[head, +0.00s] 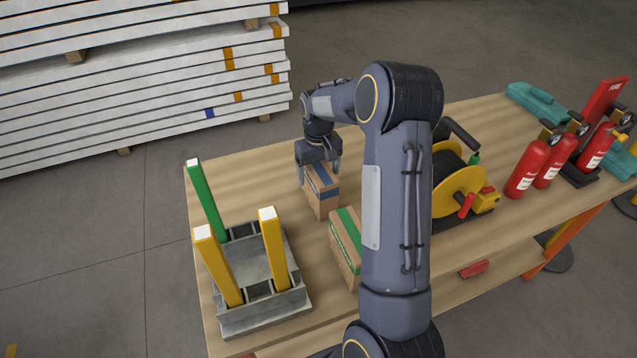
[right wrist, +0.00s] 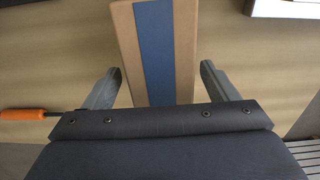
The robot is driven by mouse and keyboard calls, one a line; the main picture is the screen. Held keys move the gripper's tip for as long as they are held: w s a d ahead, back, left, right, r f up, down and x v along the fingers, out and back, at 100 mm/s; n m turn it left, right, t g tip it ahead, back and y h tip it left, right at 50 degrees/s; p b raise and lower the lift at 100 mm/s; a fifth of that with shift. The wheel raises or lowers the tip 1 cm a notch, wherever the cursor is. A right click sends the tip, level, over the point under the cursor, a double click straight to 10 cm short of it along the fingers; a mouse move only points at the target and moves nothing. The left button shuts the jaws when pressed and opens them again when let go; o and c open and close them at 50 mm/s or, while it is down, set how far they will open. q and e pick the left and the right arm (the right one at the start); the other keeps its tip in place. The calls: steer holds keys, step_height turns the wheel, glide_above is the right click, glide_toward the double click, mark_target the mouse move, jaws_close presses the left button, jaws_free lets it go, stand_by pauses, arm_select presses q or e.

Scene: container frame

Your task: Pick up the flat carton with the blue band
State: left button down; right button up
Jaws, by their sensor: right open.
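The flat carton with the blue band (head: 322,190) stands on the wooden table near its far edge. In the right wrist view the carton (right wrist: 128,45) is brown with a blue band running along its top. My right gripper (head: 319,168) is over the carton's far end. In the right wrist view the right gripper's two fingers (right wrist: 156,82) are open, one on each side of the carton, with a gap on both sides. Part of the carton is hidden by the gripper. My left gripper is not in view.
A carton with a green band (head: 345,240) stands closer, partly behind my right arm. A grey container frame (head: 262,318) with one green and two yellow posts is at left. A yellow reel (head: 455,190), red extinguishers (head: 527,168) and a teal case (head: 538,102) are at right.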

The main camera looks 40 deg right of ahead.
steer(key=c, duration=1.7)
steer(key=shift+c, duration=0.2)
steer(key=shift+r, duration=0.2)
